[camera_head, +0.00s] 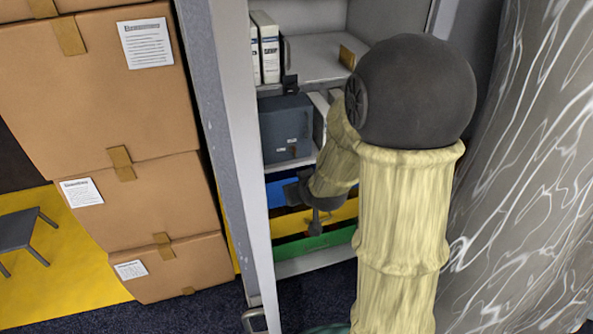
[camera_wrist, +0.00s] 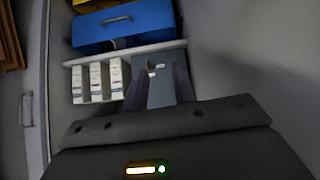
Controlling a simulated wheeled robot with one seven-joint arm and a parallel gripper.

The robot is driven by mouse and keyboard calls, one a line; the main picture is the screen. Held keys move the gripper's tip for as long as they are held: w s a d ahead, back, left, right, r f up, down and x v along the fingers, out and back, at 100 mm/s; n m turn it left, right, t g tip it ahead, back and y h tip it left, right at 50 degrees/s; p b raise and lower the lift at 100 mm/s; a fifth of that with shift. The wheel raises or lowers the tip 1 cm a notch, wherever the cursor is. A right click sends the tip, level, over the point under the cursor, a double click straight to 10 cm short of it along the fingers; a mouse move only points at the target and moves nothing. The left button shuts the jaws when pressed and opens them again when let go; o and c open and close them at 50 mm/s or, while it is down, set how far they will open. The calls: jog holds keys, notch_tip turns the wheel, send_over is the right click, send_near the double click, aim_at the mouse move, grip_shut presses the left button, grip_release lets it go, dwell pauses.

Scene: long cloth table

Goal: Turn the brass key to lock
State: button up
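A blue-grey box (camera_head: 287,118) with small pale labels stands on a shelf inside the open grey cabinet; its face also shows in the wrist view (camera_wrist: 146,72). A tiny brownish spot lies by the pale marks on that face, too small for me to tell whether it is the brass key. My gripper (camera_wrist: 161,78) points at this face, with its two dark fingers apart and nothing visibly held.
A blue drawer (camera_wrist: 122,24) is beside the box's shelf, and white binders (camera_wrist: 97,82) stand nearby. A green drawer (camera_head: 315,243) is lowest. The cabinet's pale upright edge (camera_head: 232,130) is at left, with stacked cardboard boxes (camera_head: 100,90) beyond. A grey marbled surface (camera_head: 525,180) fills the right.

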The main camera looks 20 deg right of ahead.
aim_at(295, 154)
jog(key=w+d+f+t+b, duration=0.3)
jog(key=f+t+b, duration=0.3)
jog(key=f+b, duration=0.3)
jog(key=w+d+f+t+b, duration=0.3)
jog(key=w+f+t+b, duration=0.3)
jog(key=b, duration=0.9)
notch_tip(295, 154, down, 4)
jog(key=shift+d+r+m+t+y+b, duration=0.2)
jog(key=shift+r+m+t+y+b, duration=0.1)
jog(key=shift+t, duration=0.4)
jog(key=shift+w, duration=0.15)
jog(key=b+x, duration=0.2)
jog(key=x, duration=1.5)
jog(key=shift+w, duration=0.2)
grip_shut()
